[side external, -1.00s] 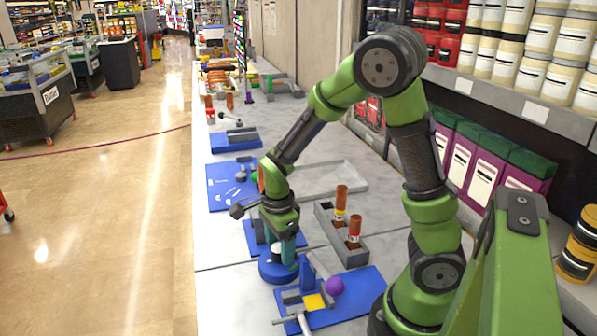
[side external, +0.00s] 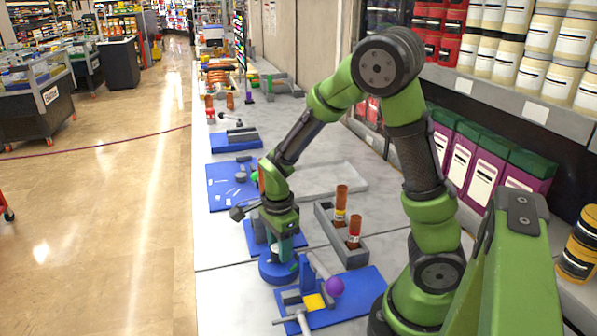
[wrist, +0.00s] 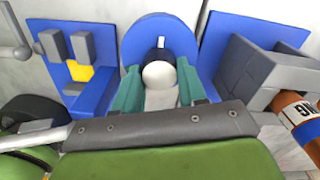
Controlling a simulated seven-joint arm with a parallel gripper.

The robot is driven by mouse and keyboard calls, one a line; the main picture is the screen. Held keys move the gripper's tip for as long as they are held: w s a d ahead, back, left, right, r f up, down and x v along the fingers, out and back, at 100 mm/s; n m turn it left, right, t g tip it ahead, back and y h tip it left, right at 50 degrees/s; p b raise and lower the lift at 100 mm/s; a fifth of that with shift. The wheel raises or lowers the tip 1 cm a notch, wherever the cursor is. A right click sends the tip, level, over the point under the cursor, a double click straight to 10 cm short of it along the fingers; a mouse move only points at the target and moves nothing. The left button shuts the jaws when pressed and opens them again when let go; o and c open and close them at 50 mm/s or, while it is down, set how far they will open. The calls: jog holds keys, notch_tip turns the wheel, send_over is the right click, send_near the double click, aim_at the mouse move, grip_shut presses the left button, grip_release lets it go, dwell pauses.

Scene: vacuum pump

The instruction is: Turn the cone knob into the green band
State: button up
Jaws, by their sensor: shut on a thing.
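The cone knob (wrist: 160,75) shows in the wrist view as a pale, rounded top with a grey body below it. It sits in front of an upright-looking blue round plate (wrist: 158,28) with a short white mark near the knob. My gripper (wrist: 160,88) has its teal fingers on both sides of the knob and is shut on it. In the side external view my gripper (side external: 287,243) points down over the round blue base (side external: 276,272), and its fingers partly hide the knob. I cannot make out a green band in either view.
A blue plate (side external: 356,304) with a yellow block (side external: 314,302), a purple ball (side external: 335,286) and a grey handle stands close in front. A grey rack (side external: 348,252) with brown-capped tubes is close on the right. More blue fixtures (side external: 236,140) stand farther back.

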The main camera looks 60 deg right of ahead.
jog(key=n, duration=0.8)
jog(key=shift+w, duration=0.1)
jog(key=n, duration=0.3)
jog(key=shift+n, duration=0.3)
jog(key=n, duration=0.3)
jog(key=shift+n, duration=0.3)
jog(key=n, duration=0.5)
jog(key=shift+w+a, duration=0.1)
jog(key=shift+n, duration=2.3)
